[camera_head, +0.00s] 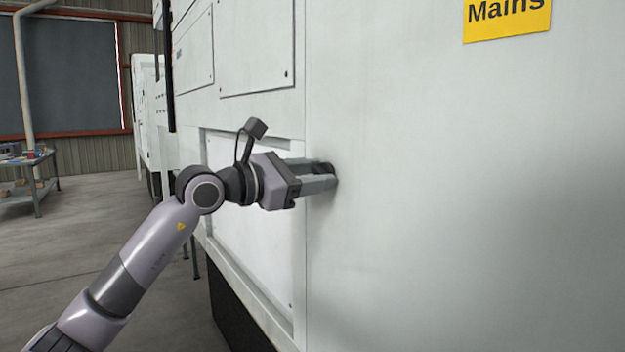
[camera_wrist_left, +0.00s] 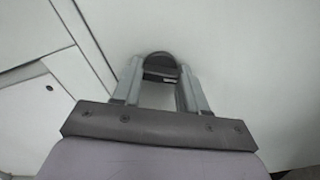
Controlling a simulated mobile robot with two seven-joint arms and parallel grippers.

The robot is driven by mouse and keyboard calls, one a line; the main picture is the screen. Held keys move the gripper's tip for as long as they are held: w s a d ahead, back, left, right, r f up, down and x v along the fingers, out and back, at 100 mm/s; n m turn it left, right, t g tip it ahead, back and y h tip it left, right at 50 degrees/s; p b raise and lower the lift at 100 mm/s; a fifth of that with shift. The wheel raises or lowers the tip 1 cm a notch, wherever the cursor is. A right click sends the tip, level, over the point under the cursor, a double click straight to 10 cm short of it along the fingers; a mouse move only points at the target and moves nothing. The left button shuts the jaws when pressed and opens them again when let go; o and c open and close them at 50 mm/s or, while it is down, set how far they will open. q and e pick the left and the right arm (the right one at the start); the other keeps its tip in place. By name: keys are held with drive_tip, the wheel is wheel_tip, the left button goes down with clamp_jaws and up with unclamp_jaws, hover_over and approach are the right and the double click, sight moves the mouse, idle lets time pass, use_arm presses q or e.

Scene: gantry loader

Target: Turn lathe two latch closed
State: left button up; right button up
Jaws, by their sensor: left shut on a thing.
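The latch (camera_head: 324,168) is a small dark knob on the white side panel of the lathe cabinet (camera_head: 450,200). My left gripper (camera_head: 326,178) is at the panel with its fingers around the latch, shut on it. In the left wrist view the dark, round-topped latch (camera_wrist_left: 160,66) sits between the two grey fingertips of the left gripper (camera_wrist_left: 160,78). The fingers hide part of the latch, so I cannot tell its exact turn angle. My right gripper is not in view.
A yellow "Mains" sign (camera_head: 507,18) is on the panel at upper right. A recessed lower panel (camera_head: 250,250) lies behind my left arm. A metal table (camera_head: 30,180) with small items stands at far left. The grey floor (camera_head: 100,220) between is open.

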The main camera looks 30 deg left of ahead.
use_arm(q)
drive_tip(key=n, duration=0.5)
idle(0.8)
drive_tip(key=o, duration=1.1)
drive_tip(key=shift+c, duration=0.2)
drive_tip(key=shift+s, duration=0.1)
drive_tip(key=b+v, duration=0.3)
drive_tip(key=v, duration=0.4)
